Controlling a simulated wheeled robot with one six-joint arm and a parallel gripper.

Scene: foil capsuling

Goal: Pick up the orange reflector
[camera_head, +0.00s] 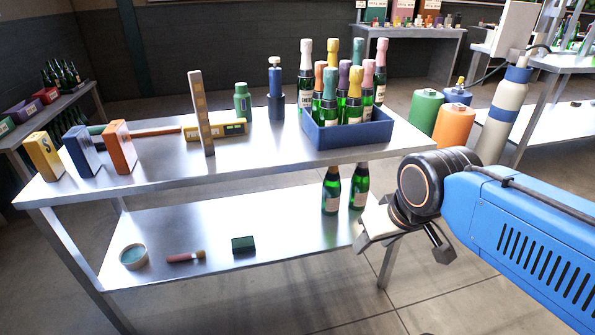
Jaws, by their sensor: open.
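An upright orange block (120,148) stands at the left of the metal table's top, to the right of a blue block (80,151) and a yellow block (44,156). It is the nearest match to the orange reflector, but I cannot confirm from its look that it is one. My gripper (405,245) is open and empty at the right, in front of the table's right end. It is far from the orange block. Its two fingers are apart and point down and to the left.
A blue crate (350,137) of foil-topped bottles stands at the table's right. The lower shelf (215,225) holds a few small items. An orange canister (454,127) stands behind my arm.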

